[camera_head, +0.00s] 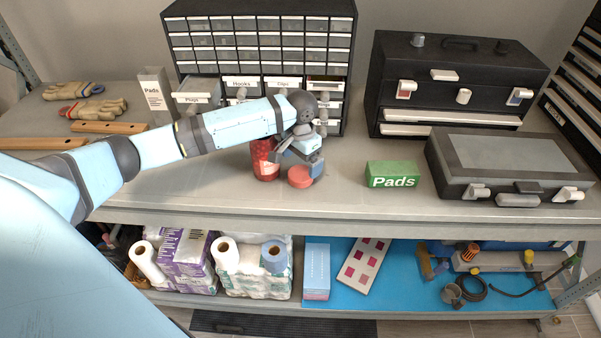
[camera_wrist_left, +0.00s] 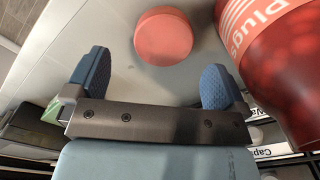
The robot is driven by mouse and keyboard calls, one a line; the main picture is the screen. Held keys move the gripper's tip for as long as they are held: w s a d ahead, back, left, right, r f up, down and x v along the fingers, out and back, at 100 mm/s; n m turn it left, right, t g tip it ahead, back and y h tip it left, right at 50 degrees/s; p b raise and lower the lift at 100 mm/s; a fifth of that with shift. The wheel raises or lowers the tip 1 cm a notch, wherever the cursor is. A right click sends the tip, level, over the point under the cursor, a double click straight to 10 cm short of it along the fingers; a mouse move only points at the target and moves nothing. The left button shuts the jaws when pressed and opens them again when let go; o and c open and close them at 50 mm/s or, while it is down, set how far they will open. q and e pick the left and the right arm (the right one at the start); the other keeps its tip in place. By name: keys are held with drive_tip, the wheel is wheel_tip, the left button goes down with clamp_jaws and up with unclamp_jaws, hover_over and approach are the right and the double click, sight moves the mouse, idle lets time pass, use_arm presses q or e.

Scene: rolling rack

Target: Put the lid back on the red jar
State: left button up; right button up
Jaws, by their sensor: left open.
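The red jar (camera_head: 264,160) stands on the upper shelf, partly hidden behind my left wrist. It also shows large in the left wrist view (camera_wrist_left: 285,65), with part of the label "Plugs" visible. The round red lid (camera_head: 300,177) lies on the shelf just right of the jar. In the left wrist view the lid (camera_wrist_left: 163,36) lies ahead of the fingers, apart from them. My left gripper (camera_head: 310,162) is close above the lid, beside the jar. Its blue fingers (camera_wrist_left: 152,80) are spread wide with nothing between them. The jar's top is hidden by my arm. My right gripper is not seen.
A black drawer cabinet (camera_head: 262,24) stands behind the jar, with some labelled drawers pulled out. Shelf is bare between lid and green box.

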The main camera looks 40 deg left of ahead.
sight(301, 173)
use_arm(q)
drive_tip(key=shift+f, duration=0.15)
drive_tip(key=shift+w+a+f+p, duration=0.1)
drive_tip(key=shift+f+p, duration=0.3)
drive_tip(key=shift+f, duration=0.9)
drive_tip(key=shift+w+a+f+p, duration=0.1)
drive_tip(key=shift+f+p, duration=0.3)
drive_tip(key=shift+f, duration=0.9)
drive_tip(key=shift+c, duration=0.2)
drive_tip(key=c, duration=0.8)
